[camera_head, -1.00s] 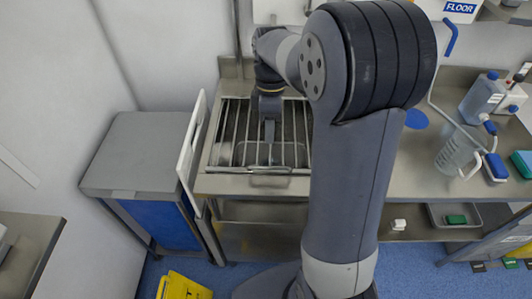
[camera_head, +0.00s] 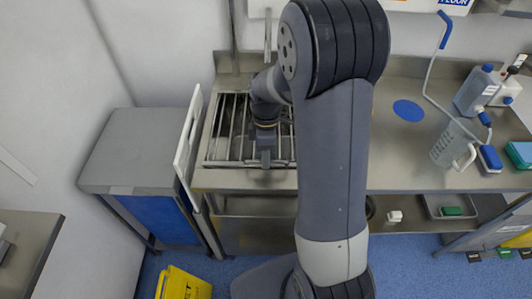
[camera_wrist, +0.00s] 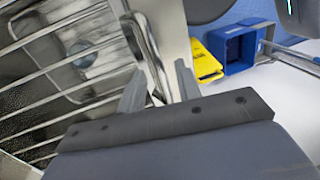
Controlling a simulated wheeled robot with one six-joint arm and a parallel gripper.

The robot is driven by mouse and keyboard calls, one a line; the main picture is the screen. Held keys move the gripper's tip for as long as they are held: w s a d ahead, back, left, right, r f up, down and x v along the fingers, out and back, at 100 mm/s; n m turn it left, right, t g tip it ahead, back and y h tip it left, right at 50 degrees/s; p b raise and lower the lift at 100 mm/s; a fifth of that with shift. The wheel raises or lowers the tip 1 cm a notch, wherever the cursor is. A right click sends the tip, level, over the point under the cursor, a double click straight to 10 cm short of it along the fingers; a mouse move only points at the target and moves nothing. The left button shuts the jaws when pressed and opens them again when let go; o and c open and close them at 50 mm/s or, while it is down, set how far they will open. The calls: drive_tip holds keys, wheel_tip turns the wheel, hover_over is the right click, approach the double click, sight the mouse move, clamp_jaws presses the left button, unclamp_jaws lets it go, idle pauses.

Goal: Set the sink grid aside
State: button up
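The sink grid (camera_head: 228,132) is a metal rack of parallel bars lying over the sink at the left of the steel counter. My gripper (camera_head: 265,158) is at its front edge in the head view, with my arm hiding the grid's right part. In the wrist view the grid (camera_wrist: 62,62) fills the left side, and its looped handle (camera_wrist: 147,50) runs down toward my gripper (camera_wrist: 160,78). The two fingers are apart, with the handle's lower end between or just behind them. I cannot tell whether they touch it.
A white panel (camera_head: 187,140) stands upright along the sink's left side, beside a grey-topped cabinet (camera_head: 135,150). To the right, the counter (camera_head: 400,165) has clear room around a blue disc (camera_head: 408,110). A jug (camera_head: 447,148) and bottle (camera_head: 475,92) stand further right.

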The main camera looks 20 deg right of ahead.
drive_tip(key=shift+c, duration=0.2)
clamp_jaws()
idle(0.3)
drive_tip(key=s+d, duration=0.2)
drive_tip(key=d, duration=0.5)
drive_tip(key=s+d, duration=0.3)
drive_tip(key=d, duration=0.5)
drive_tip(key=s+d, duration=0.2)
drive_tip(key=d, duration=0.6)
drive_tip(key=shift+s+d, duration=0.1)
drive_tip(key=shift+s, duration=0.1)
drive_tip(key=shift+c, duration=0.4)
unclamp_jaws()
drive_tip(key=shift+s+d, duration=0.1)
drive_tip(key=shift+d, duration=0.05)
drive_tip(key=shift+o, duration=0.6)
drive_tip(key=shift+r, duration=0.1)
